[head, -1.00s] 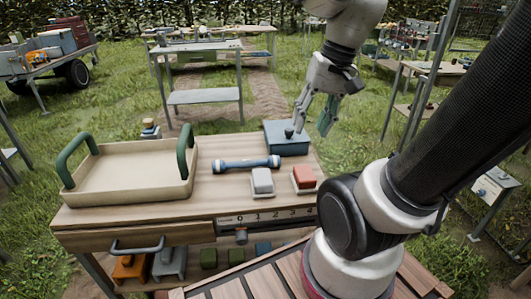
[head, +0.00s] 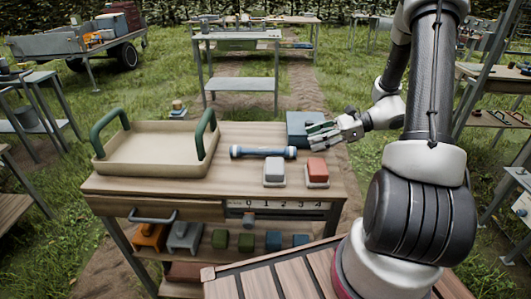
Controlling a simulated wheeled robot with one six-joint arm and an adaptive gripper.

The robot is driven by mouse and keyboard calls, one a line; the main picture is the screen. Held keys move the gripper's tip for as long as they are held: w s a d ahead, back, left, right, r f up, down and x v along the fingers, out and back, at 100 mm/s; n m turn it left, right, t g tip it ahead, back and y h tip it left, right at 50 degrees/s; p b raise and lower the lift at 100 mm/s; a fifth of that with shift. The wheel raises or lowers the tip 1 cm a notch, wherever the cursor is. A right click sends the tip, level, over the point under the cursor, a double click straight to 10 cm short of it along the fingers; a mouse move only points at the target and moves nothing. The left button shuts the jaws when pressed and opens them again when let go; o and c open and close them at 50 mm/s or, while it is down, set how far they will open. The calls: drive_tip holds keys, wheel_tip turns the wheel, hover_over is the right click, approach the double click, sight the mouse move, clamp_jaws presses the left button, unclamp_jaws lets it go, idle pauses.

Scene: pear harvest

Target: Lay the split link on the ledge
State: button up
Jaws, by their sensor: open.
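My gripper (head: 314,134) is open, with its fingers pointing left, at the back right of the wooden worktable (head: 150,208). It appears in front of the teal box (head: 297,122) and hides part of it; I cannot tell whether they touch. I see nothing between the fingers. I cannot make out a split link, nor tell which surface is the ledge.
A beige tray with green handles (head: 150,165) fills the table's left side. A grey-white block (head: 274,172) and a red block (head: 317,171) stand near the front right. Several coloured blocks sit on the lower shelf (head: 210,255). A grey bench (head: 240,84) stands behind on grass.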

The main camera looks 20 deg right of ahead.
sight(286, 147)
drive_tip(key=x, duration=1)
drive_tip(key=shift+a+f, duration=0.2)
drive_tip(key=shift+a, duration=0.1)
drive_tip(key=c, duration=0.9)
drive_tip(key=shift+r, duration=0.1)
drive_tip(key=shift+c, duration=0.2)
